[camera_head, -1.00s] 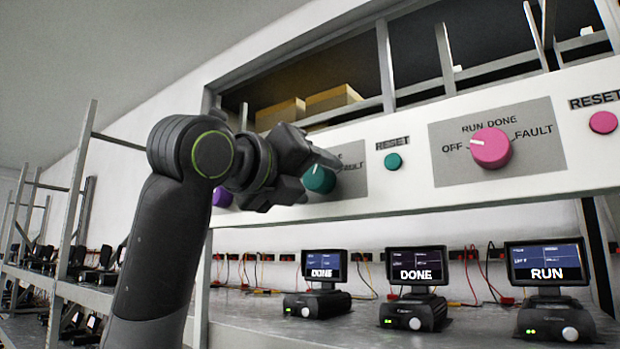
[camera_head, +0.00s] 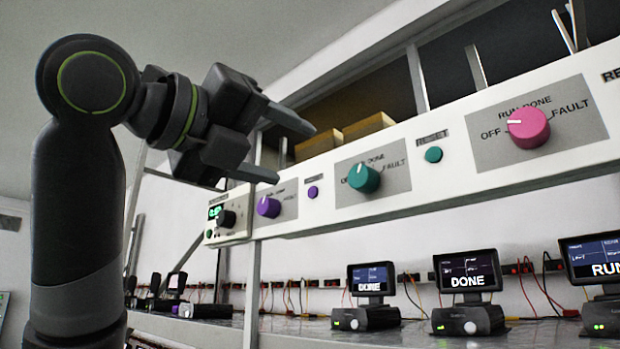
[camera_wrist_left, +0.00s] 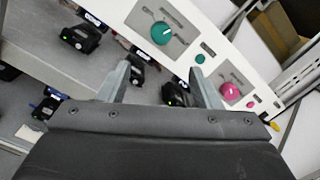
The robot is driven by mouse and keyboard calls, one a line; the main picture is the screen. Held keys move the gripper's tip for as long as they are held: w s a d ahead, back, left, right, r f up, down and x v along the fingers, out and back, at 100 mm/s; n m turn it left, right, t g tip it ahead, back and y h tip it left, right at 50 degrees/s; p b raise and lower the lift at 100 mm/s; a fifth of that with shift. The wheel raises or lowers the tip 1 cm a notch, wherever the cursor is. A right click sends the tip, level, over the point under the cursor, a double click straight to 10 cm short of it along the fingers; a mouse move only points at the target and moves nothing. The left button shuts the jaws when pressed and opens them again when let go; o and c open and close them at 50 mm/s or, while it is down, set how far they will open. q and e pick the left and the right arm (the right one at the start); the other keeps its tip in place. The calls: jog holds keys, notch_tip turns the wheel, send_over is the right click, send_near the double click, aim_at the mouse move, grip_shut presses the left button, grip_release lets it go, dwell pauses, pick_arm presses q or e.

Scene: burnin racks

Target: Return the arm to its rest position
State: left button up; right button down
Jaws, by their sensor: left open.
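My left gripper (camera_head: 296,150) is open and empty in the head view, held in the air to the left of the control panel (camera_head: 420,190) and apart from its knobs. Its two fingers (camera_wrist_left: 160,85) also show spread in the left wrist view, with nothing between them. The teal knob (camera_head: 364,178) shows right of the fingertips, and the purple knob (camera_head: 269,206) sits below them. The pink knob (camera_head: 528,128) is farther right, its mark toward OFF. My right gripper is not in view.
Below the panel, several testers with screens stand on a grey shelf (camera_head: 400,335). Two screens read DONE (camera_head: 467,270); one reads RUN (camera_head: 603,258). Cardboard boxes (camera_head: 345,137) sit behind the panel. Red and yellow cables hang along the back wall. Open air lies at the upper left.

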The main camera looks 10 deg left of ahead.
pick_arm(q)
jog(key=shift+v, duration=1)
